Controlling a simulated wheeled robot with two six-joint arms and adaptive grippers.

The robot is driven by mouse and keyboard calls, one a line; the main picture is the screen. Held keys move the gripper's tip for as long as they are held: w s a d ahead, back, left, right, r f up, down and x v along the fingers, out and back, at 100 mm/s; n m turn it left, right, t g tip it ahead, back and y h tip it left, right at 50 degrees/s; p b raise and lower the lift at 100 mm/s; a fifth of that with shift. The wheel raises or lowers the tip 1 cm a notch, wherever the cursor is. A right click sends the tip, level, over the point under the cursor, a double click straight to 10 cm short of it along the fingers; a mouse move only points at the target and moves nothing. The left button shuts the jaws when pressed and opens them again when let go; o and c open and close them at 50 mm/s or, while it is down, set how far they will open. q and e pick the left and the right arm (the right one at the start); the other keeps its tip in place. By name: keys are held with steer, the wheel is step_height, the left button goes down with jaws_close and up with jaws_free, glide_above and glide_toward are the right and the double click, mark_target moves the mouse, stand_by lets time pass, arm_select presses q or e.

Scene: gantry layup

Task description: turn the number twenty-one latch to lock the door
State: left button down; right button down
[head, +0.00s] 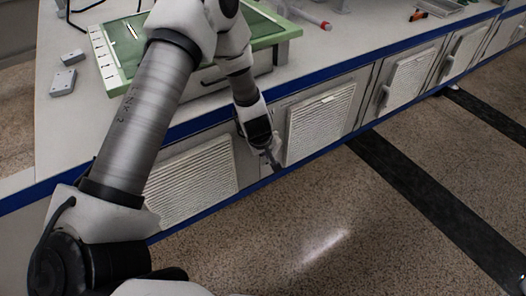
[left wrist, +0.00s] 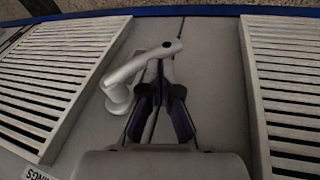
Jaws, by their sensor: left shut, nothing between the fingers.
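A grey lever latch (left wrist: 130,73) shows in the left wrist view, on the plain strip between two louvred panels. Its arm slants up to the right from a round pivot. My left gripper (left wrist: 161,80) is shut and empty, with its fingertips close against or just under the lever's free end; I cannot tell whether they touch. In the head view my left gripper (head: 274,163) is at the cabinet front, beside a louvred door (head: 320,125), and covers the latch there. No number on the latch is readable. My right gripper is not in view.
The cabinet row continues right with more louvred doors (head: 408,77) and handles (head: 385,96). The worktop's blue edge (head: 340,73) runs above them. A green tray (head: 262,30) and small grey blocks (head: 63,82) are on top. The speckled floor (head: 330,215) in front is clear.

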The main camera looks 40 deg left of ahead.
arm_select(q)
steer(key=shift+f, duration=0.3)
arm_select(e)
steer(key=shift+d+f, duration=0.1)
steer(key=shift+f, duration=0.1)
